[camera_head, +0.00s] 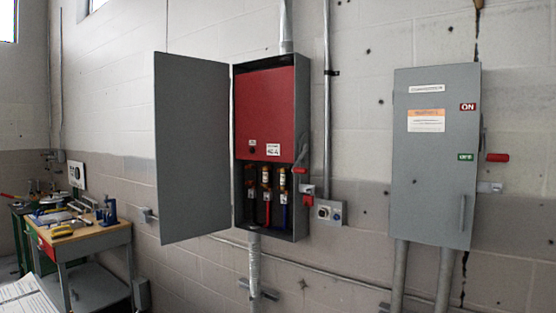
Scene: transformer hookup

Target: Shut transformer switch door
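The transformer switch box (302,150) is mounted on the wall in the middle of the head view. Its grey door (194,150) is hinged on the box's left side and stands wide open, swung out to the left. Inside the box, a red panel (265,115) covers the upper part. Below it, several fuses (266,178) with red and blue cables show. A red-tipped switch handle (300,170) is at the box's right side. My gripper is not in view.
A second grey box (432,150), closed, with ON and OFF labels and a red handle (497,157), hangs at the right. A small control box (330,212) sits between them. A workbench (90,238) with tools stands at the lower left. Conduits (254,265) run along the wall.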

